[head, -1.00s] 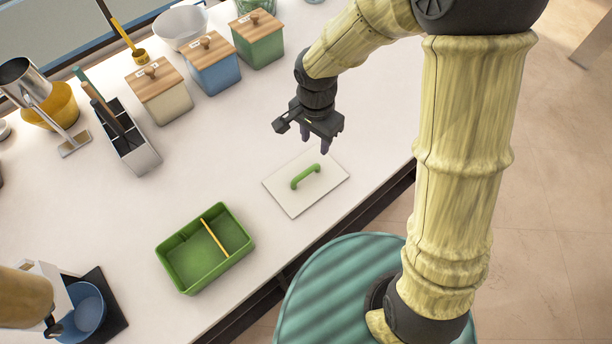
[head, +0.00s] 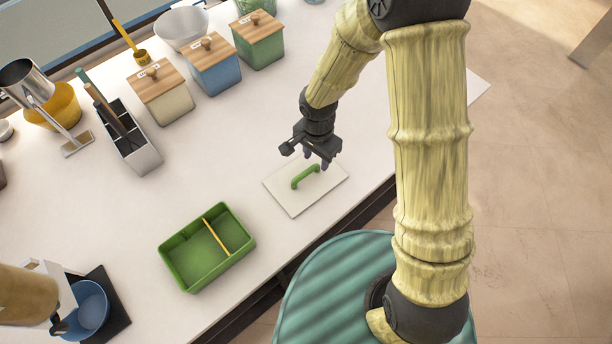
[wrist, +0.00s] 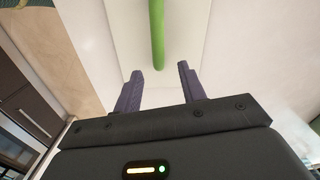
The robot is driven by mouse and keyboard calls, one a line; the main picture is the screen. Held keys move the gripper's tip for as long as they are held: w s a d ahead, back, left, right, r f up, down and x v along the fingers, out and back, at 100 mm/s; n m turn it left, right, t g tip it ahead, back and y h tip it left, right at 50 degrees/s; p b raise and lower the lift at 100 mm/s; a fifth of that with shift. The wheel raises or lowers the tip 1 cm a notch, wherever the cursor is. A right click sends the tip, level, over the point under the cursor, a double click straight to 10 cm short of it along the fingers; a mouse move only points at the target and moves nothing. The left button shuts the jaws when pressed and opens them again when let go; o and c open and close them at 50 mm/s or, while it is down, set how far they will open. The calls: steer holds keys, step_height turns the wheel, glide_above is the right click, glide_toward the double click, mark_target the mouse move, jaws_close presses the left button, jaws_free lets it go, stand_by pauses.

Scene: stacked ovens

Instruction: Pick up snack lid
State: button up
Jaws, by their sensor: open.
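The snack lid (head: 291,201) is a flat white square panel with a green arched handle (head: 305,177) on top. It lies flat on the white counter near the front edge. My gripper (head: 316,162) is just above the lid's far side, close to the handle, with its fingers pointing down. In the wrist view, the fingers (wrist: 160,85) are apart with nothing between them. The green handle (wrist: 157,35) shows beyond the fingertips, roughly in line with the gap, over the white lid (wrist: 185,40). The lid's near part is hidden in the wrist view.
A green divided box (head: 207,247) stands left of the lid. Lidded canisters in cream (head: 167,103), blue (head: 215,75) and green (head: 262,48) stand at the back. A utensil holder (head: 130,140) is at left. The counter around the lid is clear.

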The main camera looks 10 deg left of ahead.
steer(key=shift+w+d+f, duration=0.1)
steer(key=shift+f, duration=1.55)
jaws_close()
